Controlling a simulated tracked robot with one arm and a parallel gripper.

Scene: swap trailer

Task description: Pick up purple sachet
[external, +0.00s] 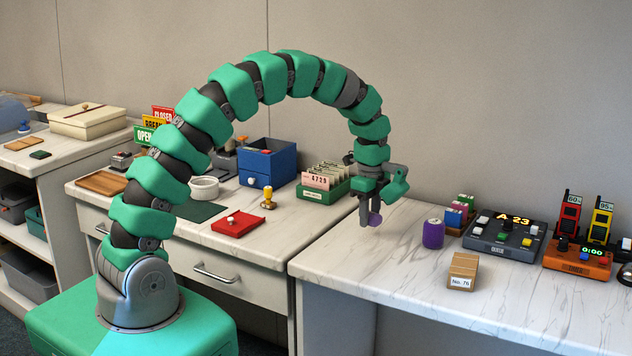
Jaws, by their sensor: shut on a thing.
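My gripper (370,217) points down above the left end of the right-hand marble counter (400,262). It is shut on a small purple sachet (375,219), whose lower part shows at the fingertips. The rest of the sachet is hidden by the fingers. A separate purple cylinder (433,235) with a pale top stands on the counter to the right of my gripper. I cannot tell clearly how high the sachet is above the counter.
A wooden block (463,271) marked "No. 76" stands near the front. A button console (503,236) and orange timer (577,259) are to the right. A green card box (323,188) and red tray (237,224) are on the left counter. The right counter's front left is clear.

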